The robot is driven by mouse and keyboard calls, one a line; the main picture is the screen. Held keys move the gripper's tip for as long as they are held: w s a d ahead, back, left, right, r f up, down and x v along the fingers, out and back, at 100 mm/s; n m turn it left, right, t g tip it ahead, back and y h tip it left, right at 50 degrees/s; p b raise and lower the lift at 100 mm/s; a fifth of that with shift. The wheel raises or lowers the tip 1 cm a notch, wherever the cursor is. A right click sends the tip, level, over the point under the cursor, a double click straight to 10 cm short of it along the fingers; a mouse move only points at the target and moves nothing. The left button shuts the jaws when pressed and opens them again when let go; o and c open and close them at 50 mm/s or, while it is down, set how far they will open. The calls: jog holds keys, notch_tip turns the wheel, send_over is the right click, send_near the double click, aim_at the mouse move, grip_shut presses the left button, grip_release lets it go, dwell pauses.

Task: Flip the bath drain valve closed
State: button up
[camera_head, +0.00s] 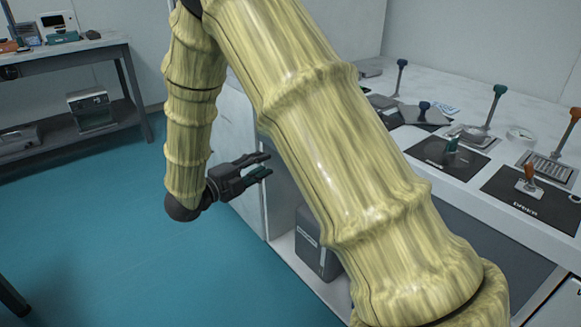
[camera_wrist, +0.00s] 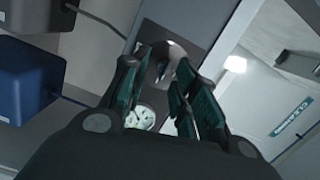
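The label by the orange one is too small to read surely, so I cannot tell which is the bath drain valve. My gripper (camera_head: 268,164) is out in front of the bench's side, left of and well apart from both valves. Its fingers are spread and empty. In the wrist view my gripper (camera_wrist: 163,75) shows two teal-padded fingers apart; no handled valve can be made out there.
Tall levers with a teal knob (camera_head: 499,90) and an orange knob (camera_head: 574,113) stand behind the plates. A dark box (camera_head: 316,245) sits under the bench (camera_head: 470,205). The wrist view shows a blue box (camera_wrist: 28,82) with cables. Blue floor (camera_head: 110,230) is open at left.

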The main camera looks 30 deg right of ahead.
jog(key=d+r+m+g+b, duration=0.2)
jog(key=d+m+b, duration=0.1)
jog(key=d, duration=0.7)
jog(key=shift+s+m+g+h+b, duration=0.15)
jog(key=shift+m+g+h+b, duration=0.25)
grip_shut()
